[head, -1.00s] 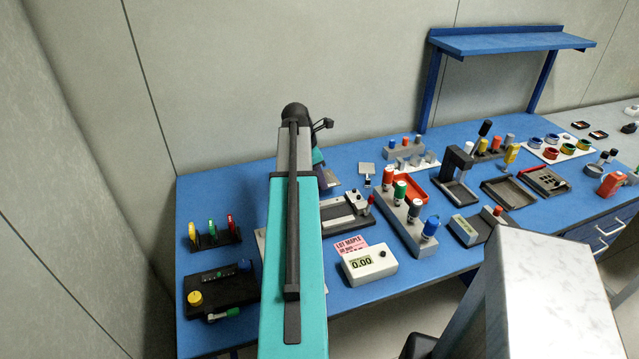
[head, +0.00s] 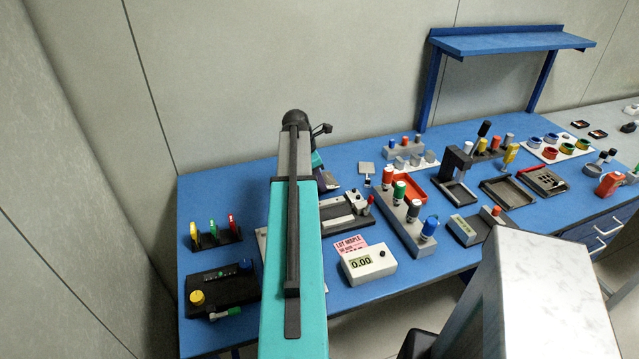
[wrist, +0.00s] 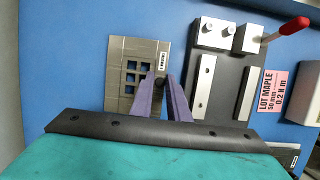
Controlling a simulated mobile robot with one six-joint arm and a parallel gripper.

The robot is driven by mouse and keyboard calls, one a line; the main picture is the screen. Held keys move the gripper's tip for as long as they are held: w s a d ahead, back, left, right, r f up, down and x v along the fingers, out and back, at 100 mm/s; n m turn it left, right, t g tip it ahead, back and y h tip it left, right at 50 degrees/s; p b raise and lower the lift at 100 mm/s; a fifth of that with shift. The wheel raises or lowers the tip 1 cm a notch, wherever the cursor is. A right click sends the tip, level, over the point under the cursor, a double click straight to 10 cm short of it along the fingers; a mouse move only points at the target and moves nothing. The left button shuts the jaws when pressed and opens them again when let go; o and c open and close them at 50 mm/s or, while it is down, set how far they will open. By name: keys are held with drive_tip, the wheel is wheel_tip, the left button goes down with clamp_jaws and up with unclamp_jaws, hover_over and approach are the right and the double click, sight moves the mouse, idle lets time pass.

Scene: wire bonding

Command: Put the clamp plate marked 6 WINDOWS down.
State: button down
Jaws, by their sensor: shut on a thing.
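The clamp plate (wrist: 117,88) shows in the wrist view as a flat grey-tan plate with several square windows and a small white label. The label is too small to read. My gripper (wrist: 161,90) has purple fingers shut on the plate's near right part. I cannot tell whether the plate touches the blue table or hangs above it. In the head view my arm hides most of the gripper and the plate.
Right of the plate is a dark fixture (wrist: 228,75) with light rails and a red-handled lever (wrist: 291,26). A pink LOT MAPLE card (wrist: 275,91) lies beyond it. In the head view, a black rack (head: 215,239) and control box (head: 222,288) stand left of my arm.

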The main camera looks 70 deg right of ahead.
drive_tip(key=shift+f, duration=0.5)
drive_tip(key=c, duration=1.7)
unclamp_jaws()
drive_tip(key=shift+b+v, duration=1)
drive_tip(key=shift+v, duration=5)
drive_tip(key=shift+s, duration=0.15)
